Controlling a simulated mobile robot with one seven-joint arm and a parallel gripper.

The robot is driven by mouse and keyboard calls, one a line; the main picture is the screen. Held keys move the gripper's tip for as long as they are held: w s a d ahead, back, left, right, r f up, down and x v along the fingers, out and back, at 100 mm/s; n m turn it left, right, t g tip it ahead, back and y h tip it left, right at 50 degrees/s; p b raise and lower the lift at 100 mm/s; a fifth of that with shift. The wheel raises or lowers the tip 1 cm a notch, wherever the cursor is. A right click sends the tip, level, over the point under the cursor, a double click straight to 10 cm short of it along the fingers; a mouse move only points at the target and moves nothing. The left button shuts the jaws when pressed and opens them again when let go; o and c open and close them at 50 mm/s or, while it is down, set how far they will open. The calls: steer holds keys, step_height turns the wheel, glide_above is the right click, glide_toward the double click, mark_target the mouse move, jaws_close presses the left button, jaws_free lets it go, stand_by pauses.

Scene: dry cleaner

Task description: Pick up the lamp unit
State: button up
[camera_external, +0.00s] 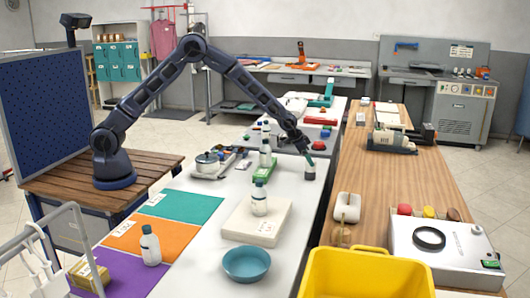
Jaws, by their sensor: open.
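My arm reaches over the white table from the wooden stand at left. My gripper (309,161) is open, pointing down at the right edge of the white table. No object is clearly recognizable as the lamp unit. A white box with a black ring on top (452,252) sits at the front right of the wooden table, well away from my gripper.
The white table (205,272) holds a bottle on a pale block (259,200), a teal bowl (247,264), coloured mats and several other bottles. A yellow bin (365,275) stands in front. The wooden table (385,215) is at right, with bare room in its middle.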

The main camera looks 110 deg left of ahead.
mark_target(310, 169)
steer(key=shift+x, duration=2.55)
steer(key=shift+s+a, duration=0.1)
steer(key=shift+a, duration=0.1)
steer(key=c, duration=1.1)
